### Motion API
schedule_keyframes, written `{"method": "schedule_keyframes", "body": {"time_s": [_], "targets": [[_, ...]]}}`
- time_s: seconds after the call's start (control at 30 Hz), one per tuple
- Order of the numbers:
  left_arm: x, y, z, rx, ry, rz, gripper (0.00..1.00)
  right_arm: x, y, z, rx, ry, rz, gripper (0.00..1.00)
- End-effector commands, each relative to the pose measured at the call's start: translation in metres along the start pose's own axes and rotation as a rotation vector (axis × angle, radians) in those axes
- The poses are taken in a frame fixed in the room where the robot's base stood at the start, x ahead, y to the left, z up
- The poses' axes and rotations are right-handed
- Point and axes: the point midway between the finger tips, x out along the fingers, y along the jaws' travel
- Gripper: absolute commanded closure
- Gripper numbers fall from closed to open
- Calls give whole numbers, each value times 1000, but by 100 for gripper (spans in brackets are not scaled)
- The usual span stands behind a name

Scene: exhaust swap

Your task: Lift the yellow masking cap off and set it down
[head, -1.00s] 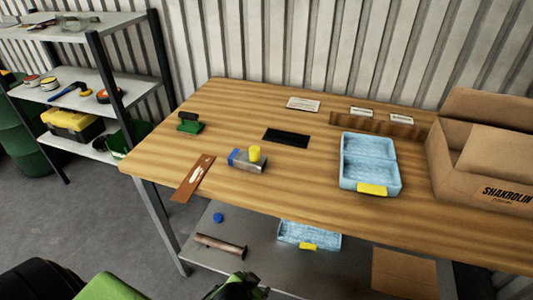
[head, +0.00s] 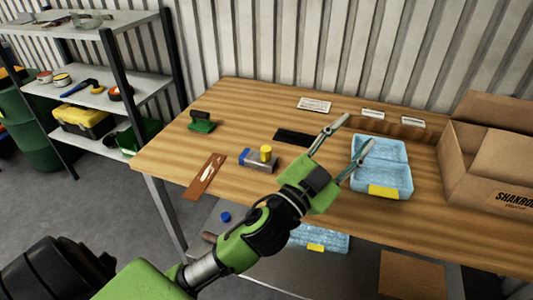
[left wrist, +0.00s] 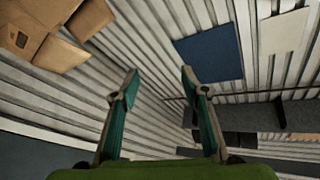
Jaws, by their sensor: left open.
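The yellow masking cap (head: 266,153) stands upright on a small grey metal part (head: 260,163) on the wooden table. A blue piece (head: 244,157) covers the part's left end. My left gripper (head: 352,135) is open and empty, above the table to the right of the cap, with its fingers pointing up and right. In the left wrist view the open fingers (left wrist: 158,75) have nothing between them, and the cap is not in that view. My right gripper is not in view.
A light blue case (head: 383,193) with a yellow latch lies right of my gripper. A cardboard box (head: 490,150) stands at the right. A green-based tool (head: 201,122), a brown strip (head: 204,177) and a black strip (head: 296,137) lie around the metal part.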

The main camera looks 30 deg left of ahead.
Motion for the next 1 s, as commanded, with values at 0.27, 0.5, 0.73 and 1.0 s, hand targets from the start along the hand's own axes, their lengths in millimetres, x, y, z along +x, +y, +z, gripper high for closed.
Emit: {"method": "schedule_keyframes", "body": {"time_s": [0.27,0.5,0.73,1.0], "targets": [[2,75,-149,376,673,316,58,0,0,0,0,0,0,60],[-36,151,-118,816,918,806,58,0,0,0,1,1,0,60],[-41,120,14,1269,701,1329,58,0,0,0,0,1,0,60],[-38,-60,126,1585,-47,1716,58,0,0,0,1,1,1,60]]}}
